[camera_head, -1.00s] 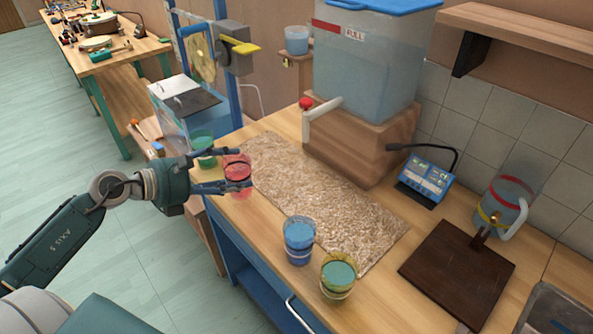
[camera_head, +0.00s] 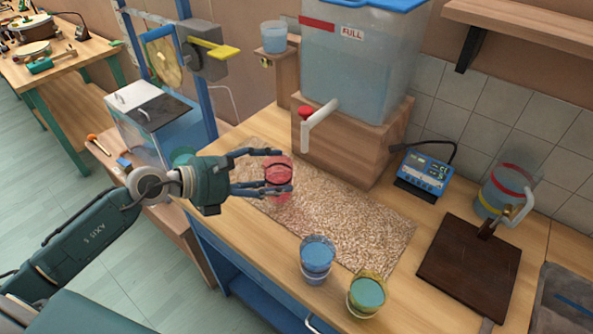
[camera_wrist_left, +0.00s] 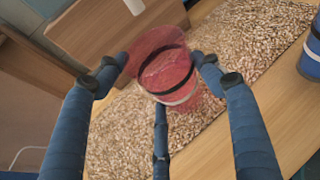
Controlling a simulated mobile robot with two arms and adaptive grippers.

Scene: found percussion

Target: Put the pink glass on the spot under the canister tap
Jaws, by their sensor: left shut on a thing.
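My left gripper (camera_head: 262,176) is shut on the pink glass (camera_head: 279,172), upright over the speckled mat, to the left of and below the canister tap in the head view. In the left wrist view the pink glass (camera_wrist_left: 167,70) sits between the fingers with the mat behind it. The canister (camera_head: 358,60) is a large clear tank marked FULL on a wooden block. Its white tap (camera_head: 319,124) with a red knob hangs over the counter by the mat's far edge. The tap's spout tip (camera_wrist_left: 135,5) shows at the top of the wrist view. My right gripper is not in view.
The speckled mat (camera_head: 345,215) has free room right of the glass. A blue glass (camera_head: 316,258) and a yellow-green glass (camera_head: 367,293) stand near the front edge. A dark board (camera_head: 468,262) lies right.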

